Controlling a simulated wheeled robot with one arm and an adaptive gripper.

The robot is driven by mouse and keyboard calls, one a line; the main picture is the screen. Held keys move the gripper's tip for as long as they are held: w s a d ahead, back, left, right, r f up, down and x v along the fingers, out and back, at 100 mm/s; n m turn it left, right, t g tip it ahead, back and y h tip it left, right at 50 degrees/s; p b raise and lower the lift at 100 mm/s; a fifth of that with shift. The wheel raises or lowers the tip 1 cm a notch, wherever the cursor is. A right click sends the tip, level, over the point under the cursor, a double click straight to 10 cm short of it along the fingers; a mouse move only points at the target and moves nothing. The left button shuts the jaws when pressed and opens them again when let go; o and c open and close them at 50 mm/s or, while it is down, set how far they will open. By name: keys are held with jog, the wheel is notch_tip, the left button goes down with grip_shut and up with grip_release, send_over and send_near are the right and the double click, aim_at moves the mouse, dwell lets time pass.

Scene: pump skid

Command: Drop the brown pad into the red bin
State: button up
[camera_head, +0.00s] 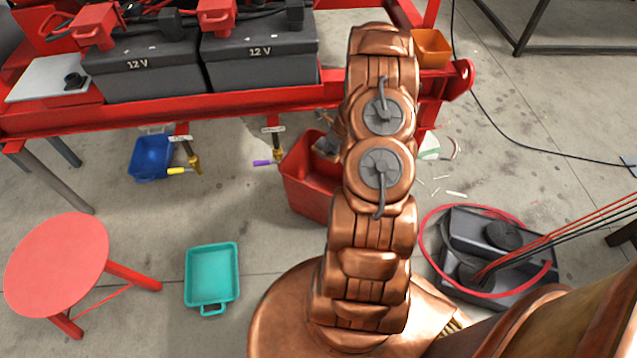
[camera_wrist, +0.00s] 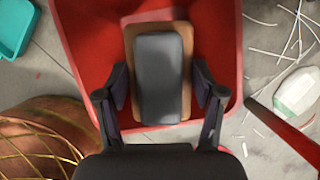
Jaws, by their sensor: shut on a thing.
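The brown pad (camera_wrist: 155,27) shows in the wrist view as a tan rectangle with a dark grey rounded block over most of its face. My gripper (camera_wrist: 162,82) is shut on the pad, with one dark finger at each long side. The red bin (camera_wrist: 222,60) lies behind and below the pad, its walls showing around it. In the head view the red bin (camera_head: 308,190) stands on the floor in front of the red skid frame, partly hidden by my copper arm. My gripper (camera_head: 329,122) is mostly hidden there, above the bin.
A teal tray (camera_head: 212,277), a red stool (camera_head: 57,265) and a blue bin (camera_head: 151,158) stand to the left. The red skid frame (camera_head: 150,116) carries two 12 V batteries. A black case (camera_head: 497,250) lies at right. White scraps litter the floor beside the bin.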

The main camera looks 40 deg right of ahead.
notch_tip(320, 180, down, 2)
jog(key=shift+w+a+b, duration=0.1)
jog(key=shift+a+b, duration=0.05)
jog(key=shift+b, duration=0.65)
notch_tip(320, 180, down, 3)
jog(key=b, duration=0.3)
jog(key=shift+f+b, duration=0.15)
jog(key=shift+b, duration=0.15)
jog(key=o, duration=1.2)
jog(key=v, duration=1.2)
